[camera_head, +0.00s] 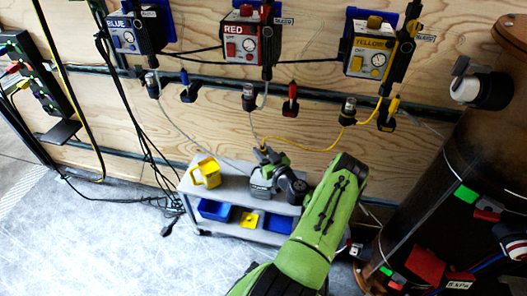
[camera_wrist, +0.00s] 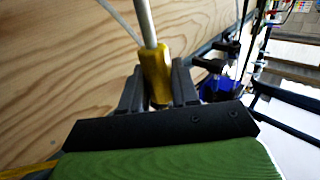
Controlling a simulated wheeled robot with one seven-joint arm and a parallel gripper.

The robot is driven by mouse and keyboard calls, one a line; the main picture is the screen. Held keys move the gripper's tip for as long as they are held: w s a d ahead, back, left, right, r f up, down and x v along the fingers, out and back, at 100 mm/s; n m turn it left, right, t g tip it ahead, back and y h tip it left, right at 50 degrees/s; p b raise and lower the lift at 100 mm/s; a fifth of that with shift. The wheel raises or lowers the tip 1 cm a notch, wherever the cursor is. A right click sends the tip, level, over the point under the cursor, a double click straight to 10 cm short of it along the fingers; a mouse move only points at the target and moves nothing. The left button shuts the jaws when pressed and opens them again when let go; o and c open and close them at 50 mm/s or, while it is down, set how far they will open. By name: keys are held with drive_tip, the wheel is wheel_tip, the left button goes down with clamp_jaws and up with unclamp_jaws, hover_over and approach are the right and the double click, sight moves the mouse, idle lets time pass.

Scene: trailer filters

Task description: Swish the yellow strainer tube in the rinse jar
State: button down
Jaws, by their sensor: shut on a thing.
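The yellow strainer tube (camera_wrist: 155,72) is between my gripper's (camera_wrist: 158,88) two dark fingers in the wrist view, and they are shut on it. A pale metal rod rises from the tube's top. In the head view the tube (camera_head: 263,147) is a small yellow bit at the end of my gripper (camera_head: 264,157), above the grey cart's back edge. A yellow container with a handle (camera_head: 207,172) stands on the cart top, left of my gripper and apart from it. I cannot tell whether it is the rinse jar. My arm hides part of the cart top.
The grey cart (camera_head: 222,192) holds blue bins (camera_head: 215,210) and a yellow bin (camera_head: 248,219) on its lower shelf. Blue, red and yellow units (camera_head: 369,58) hang on the plywood wall with hoses and cables. A dark brown tank (camera_head: 440,170) stands right. The left floor is mostly clear.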

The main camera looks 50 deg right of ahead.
drive_tip(key=shift+r, duration=0.1)
drive_tip(key=shift+s+d+r+p, duration=0.1)
drive_tip(key=shift+s+r+p, duration=0.15)
drive_tip(key=shift+r+p, duration=0.3)
drive_tip(key=shift+s+d+r+p, duration=0.1)
drive_tip(key=shift+s+r+p, duration=0.15)
drive_tip(key=shift+r, duration=0.35)
drive_tip(key=shift+w+a+f+b, duration=0.2)
drive_tip(key=shift+w+f+b, duration=0.3)
drive_tip(key=shift+f, duration=0.15)
drive_tip(key=shift+w+a+f+b, duration=0.2)
drive_tip(key=shift+w+f+b, duration=0.15)
drive_tip(key=shift+w+f, duration=0.2)
drive_tip(key=shift+s+d+r+p, duration=0.2)
drive_tip(key=shift+s+r+p, duration=0.3)
drive_tip(key=shift+r, duration=0.1)
drive_tip(key=shift+s+d+r+p, duration=0.2)
drive_tip(key=shift+s+r+p, duration=0.2)
drive_tip(key=shift+s+r, duration=0.15)
drive_tip(key=shift+w+a+f+b, duration=0.1)
drive_tip(key=shift+w+f+b, duration=0.15)
drive_tip(key=shift+f+b, duration=0.35)
drive_tip(key=shift+w+a+f+b, duration=0.1)
drive_tip(key=shift+w+f+b, duration=0.2)
drive_tip(key=shift+f, duration=0.35)
drive_tip(key=shift+r, duration=0.1)
wheel_tip(320, 180, up, 13)
drive_tip(key=p, duration=0.8)
drive_tip(key=shift+p, duration=0.4)
